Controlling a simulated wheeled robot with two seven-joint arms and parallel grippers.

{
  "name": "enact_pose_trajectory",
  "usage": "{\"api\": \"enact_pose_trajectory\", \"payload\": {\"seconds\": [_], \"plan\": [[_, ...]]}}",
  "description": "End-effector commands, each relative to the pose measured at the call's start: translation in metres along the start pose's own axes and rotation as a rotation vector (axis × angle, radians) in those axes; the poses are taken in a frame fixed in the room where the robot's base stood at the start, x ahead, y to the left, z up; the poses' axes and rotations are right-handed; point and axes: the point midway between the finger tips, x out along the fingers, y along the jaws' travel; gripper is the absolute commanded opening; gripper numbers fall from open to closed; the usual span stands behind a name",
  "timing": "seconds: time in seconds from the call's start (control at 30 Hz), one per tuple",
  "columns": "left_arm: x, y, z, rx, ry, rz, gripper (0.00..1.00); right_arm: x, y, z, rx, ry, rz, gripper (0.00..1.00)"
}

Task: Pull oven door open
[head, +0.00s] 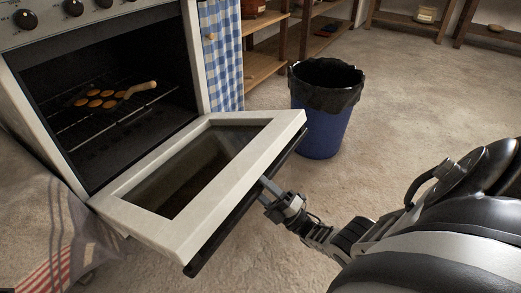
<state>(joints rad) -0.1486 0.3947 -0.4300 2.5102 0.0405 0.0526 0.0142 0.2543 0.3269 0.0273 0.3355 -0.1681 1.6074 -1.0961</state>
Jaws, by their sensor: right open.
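The oven (98,34) stands at the upper left with its dark cavity open to view. Its white-framed door (153,222) with a dark glass pane is swung down and slopes outward, most of the way open. A long black handle (222,232) runs along the door's outer edge. My right gripper (266,190) is at this edge near the handle's middle; its fingertips are partly hidden by the door and handle, and I cannot tell whether they touch. It is open. My left gripper does not show.
Inside the oven, a tray (75,101) with several round brown items sits on a rack. A blue bin (322,134) with a black liner stands right of the door. A checked cloth (221,50) hangs beside the oven. Floor at right is clear beyond my arm.

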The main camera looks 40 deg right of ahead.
Motion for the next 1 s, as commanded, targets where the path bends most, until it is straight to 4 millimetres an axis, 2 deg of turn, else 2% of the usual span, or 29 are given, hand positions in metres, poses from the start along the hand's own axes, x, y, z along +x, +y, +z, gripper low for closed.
{"api": "enact_pose_trajectory", "payload": {"seconds": [0.37,0.47,0.6,0.8,1.0], "plan": [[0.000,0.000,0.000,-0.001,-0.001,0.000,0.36,-0.023,0.004,0.002,-0.003,-0.008,-0.001,0.51],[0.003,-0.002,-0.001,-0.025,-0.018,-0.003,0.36,-0.041,0.015,0.003,-0.004,-0.006,-0.001,0.51],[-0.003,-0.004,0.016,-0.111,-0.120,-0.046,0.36,-0.065,0.030,0.003,-0.004,-0.006,0.000,0.51],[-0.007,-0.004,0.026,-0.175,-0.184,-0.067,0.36,-0.100,0.049,0.002,-0.004,-0.006,-0.001,0.51],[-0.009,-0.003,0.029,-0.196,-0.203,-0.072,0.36,-0.121,0.061,0.002,-0.004,-0.007,0.001,0.51]]}}
